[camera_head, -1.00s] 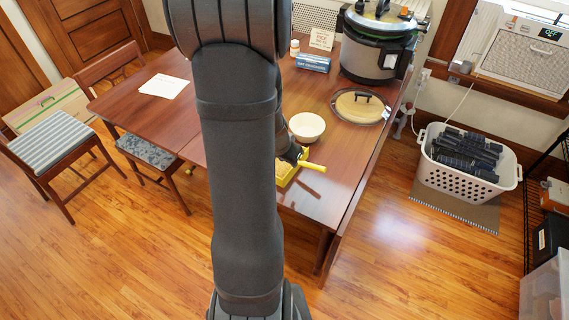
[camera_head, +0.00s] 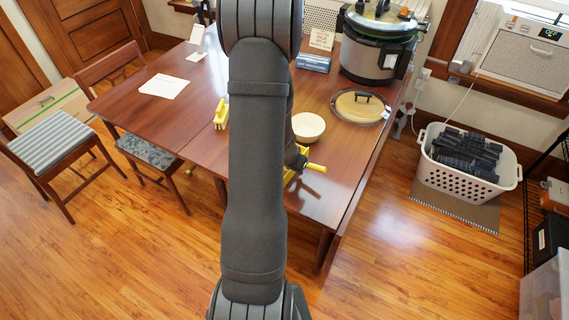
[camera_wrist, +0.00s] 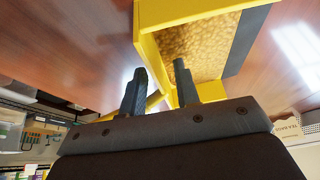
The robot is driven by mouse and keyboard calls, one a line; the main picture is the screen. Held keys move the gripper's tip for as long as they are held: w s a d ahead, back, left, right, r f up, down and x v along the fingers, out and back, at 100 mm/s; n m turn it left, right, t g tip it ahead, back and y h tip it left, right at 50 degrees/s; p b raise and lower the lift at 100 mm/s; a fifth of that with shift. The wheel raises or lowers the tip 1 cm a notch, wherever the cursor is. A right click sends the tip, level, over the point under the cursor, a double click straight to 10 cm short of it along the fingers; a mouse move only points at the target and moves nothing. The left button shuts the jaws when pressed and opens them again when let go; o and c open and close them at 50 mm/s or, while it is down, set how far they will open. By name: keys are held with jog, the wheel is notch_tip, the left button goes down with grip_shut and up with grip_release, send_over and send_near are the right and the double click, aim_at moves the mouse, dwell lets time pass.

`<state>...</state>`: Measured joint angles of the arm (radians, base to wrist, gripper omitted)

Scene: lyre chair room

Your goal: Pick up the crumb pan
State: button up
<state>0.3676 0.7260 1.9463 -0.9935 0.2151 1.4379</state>
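The crumb pan (camera_wrist: 201,48) is a yellow pan with brown crumbs inside and a grey front strip. In the wrist view it is close ahead, up and right of the fingers. In the head view the crumb pan (camera_head: 290,174) is on the table near its front edge, mostly hidden behind my arm. Its yellow handle (camera_head: 317,168) sticks out to the right. My gripper (camera_wrist: 160,68) is open, with a gap between its two dark fingers. Part of the yellow handle (camera_wrist: 155,101) shows in this gap; whether a finger touches it I cannot tell.
A cream bowl (camera_head: 308,127) and a round glass lid (camera_head: 361,106) stand on the table (camera_head: 335,190) just beyond the pan. A yellow object (camera_head: 221,114) lies left of my arm. A pressure cooker (camera_head: 377,50) is at the back. The table's right front is clear.

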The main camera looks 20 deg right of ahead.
jog(key=shift+f, duration=0.15)
grip_shut()
dwell(0.4)
